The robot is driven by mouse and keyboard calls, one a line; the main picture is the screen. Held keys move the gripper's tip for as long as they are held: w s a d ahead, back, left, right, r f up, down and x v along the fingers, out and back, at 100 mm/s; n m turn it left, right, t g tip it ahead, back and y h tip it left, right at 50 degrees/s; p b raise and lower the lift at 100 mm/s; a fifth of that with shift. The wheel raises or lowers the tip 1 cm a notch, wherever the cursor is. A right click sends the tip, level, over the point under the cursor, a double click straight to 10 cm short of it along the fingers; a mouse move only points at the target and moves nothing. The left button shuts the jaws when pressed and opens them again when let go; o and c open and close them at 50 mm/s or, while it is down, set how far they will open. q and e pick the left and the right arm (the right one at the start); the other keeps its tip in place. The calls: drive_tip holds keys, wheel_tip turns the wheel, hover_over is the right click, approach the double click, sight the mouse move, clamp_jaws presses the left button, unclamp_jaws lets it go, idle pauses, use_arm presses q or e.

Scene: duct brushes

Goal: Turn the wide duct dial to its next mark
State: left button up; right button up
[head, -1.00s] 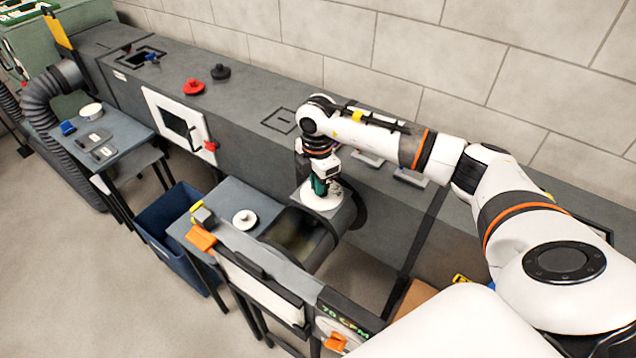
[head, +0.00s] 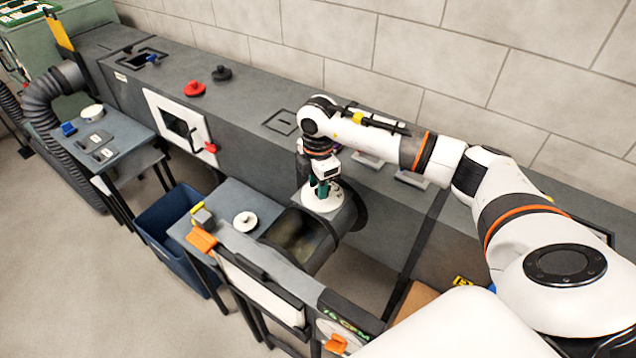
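The wide duct dial (head: 318,202) is a white round disc on top of the wide grey duct (head: 290,242) that sticks out of the long grey housing. My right gripper (head: 322,190) points down over the dial, with its green fingers at the dial's middle. The fingers appear closed around the dial's centre grip, which they mostly hide. A display at the front (head: 346,320) reads about 76 CFM in green. My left gripper is not in view.
A blue bin (head: 170,230) stands below. Red (head: 194,88) and black (head: 221,73) knobs sit on the housing.

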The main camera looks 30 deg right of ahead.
wheel_tip(320, 180, up, 12)
drive_tip(key=b, duration=0.3)
drive_tip(key=shift+f, duration=0.1)
idle(0.7)
